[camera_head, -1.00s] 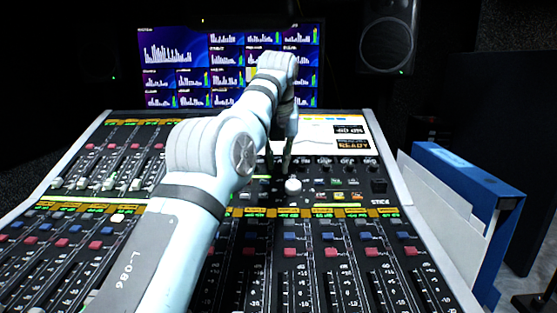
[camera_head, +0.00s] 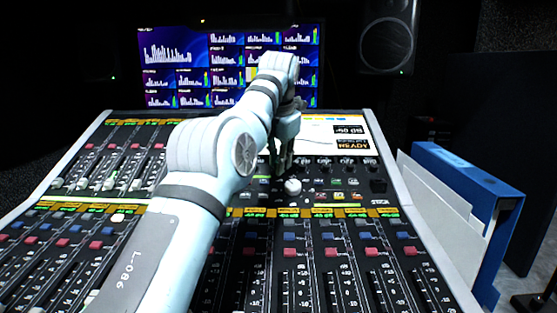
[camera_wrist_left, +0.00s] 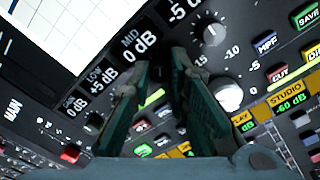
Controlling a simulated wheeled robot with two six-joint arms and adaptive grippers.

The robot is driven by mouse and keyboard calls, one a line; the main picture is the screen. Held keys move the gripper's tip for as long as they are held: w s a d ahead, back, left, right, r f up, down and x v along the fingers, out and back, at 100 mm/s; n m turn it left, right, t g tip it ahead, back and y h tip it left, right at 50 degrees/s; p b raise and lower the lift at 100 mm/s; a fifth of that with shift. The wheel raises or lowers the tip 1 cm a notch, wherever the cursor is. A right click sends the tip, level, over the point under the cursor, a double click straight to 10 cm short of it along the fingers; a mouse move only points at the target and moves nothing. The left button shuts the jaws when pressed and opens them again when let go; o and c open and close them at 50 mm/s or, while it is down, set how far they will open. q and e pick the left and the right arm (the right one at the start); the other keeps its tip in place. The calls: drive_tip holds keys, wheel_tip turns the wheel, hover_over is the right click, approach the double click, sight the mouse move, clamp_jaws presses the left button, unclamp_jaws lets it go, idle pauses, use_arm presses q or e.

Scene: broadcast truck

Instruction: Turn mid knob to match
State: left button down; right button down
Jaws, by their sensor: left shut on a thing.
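My left gripper (camera_head: 280,166) reaches down onto the knob row of the mixing console (camera_head: 415,262). In the left wrist view its two dark green fingers (camera_wrist_left: 162,68) are close together, shut on the mid knob, which they hide almost fully. The MID readout (camera_wrist_left: 135,43) beside the fingertips shows 0 dB. The LOW readout (camera_wrist_left: 102,80) shows +5 dB, and another readout (camera_wrist_left: 185,9) shows -5 dB. The knob's pointer is not visible. My right gripper is not in view.
A large white knob (camera_wrist_left: 228,95) stands close to the fingers, and a smaller knob (camera_wrist_left: 213,35) is near it. Lit buttons and faders surround them. A monitor (camera_head: 180,55) stands behind the console. A blue binder (camera_head: 470,190) is at the right.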

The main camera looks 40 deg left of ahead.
use_arm(q)
drive_tip(key=shift+m, duration=1.8)
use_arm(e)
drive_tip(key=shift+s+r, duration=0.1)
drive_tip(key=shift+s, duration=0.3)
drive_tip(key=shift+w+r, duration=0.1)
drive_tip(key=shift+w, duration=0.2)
